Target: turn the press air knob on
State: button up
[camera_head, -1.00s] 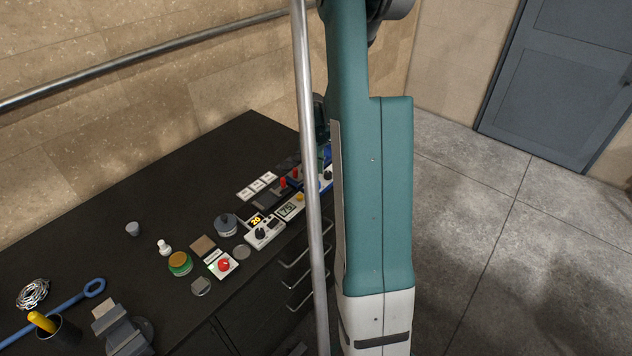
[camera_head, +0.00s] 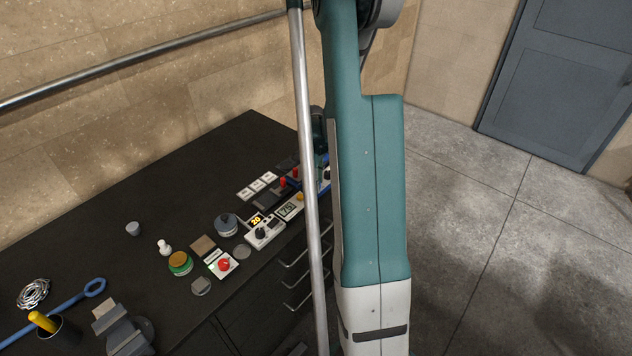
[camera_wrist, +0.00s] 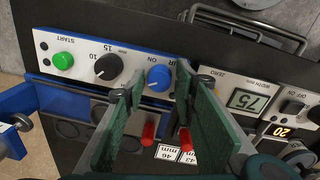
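The blue air knob (camera_wrist: 158,78) sits on a white control panel (camera_wrist: 205,78), with an "ON" mark beside it, upside down in the wrist view. My gripper (camera_wrist: 158,84) is open, its green-padded fingers spread with one tip on each side of the knob. I cannot tell whether the tips touch the knob or stay above it. A black timer knob (camera_wrist: 108,67) and a green START button (camera_wrist: 63,61) are on the same panel to the left. In the head view my arm hides the gripper and the blue knob.
A panel with a green "75" display (camera_wrist: 248,100) and a "20" display (camera_wrist: 283,131) are to the right. Red handles (camera_wrist: 148,133) stand below the knob, near the fingers. The dark bench (camera_head: 120,185) holds several small items; its back left is clear.

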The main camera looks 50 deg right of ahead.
jog(key=c, duration=0.5)
jog(key=shift+m+b, duration=0.5)
jog(key=m+b, duration=0.2)
jog(key=shift+f+m, duration=0.15)
jog(key=shift+m, duration=0.15)
jog(key=m+b, duration=0.3)
jog(key=m, duration=0.1)
jog(key=shift+w+m, duration=0.1)
jog(key=shift+m, duration=0.2)
jog(key=m+b, duration=0.2)
jog(key=m, duration=0.2)
jog(key=shift+d+m+g, duration=0.1)
jog(key=shift+m+g, duration=0.2)
jog(key=m+b, duration=0.1)
jog(key=m, duration=0.3)
jog(key=shift+r+m+b, duration=0.2)
jog(key=shift+m+b, duration=0.1)
jog(key=shift+b, duration=0.05)
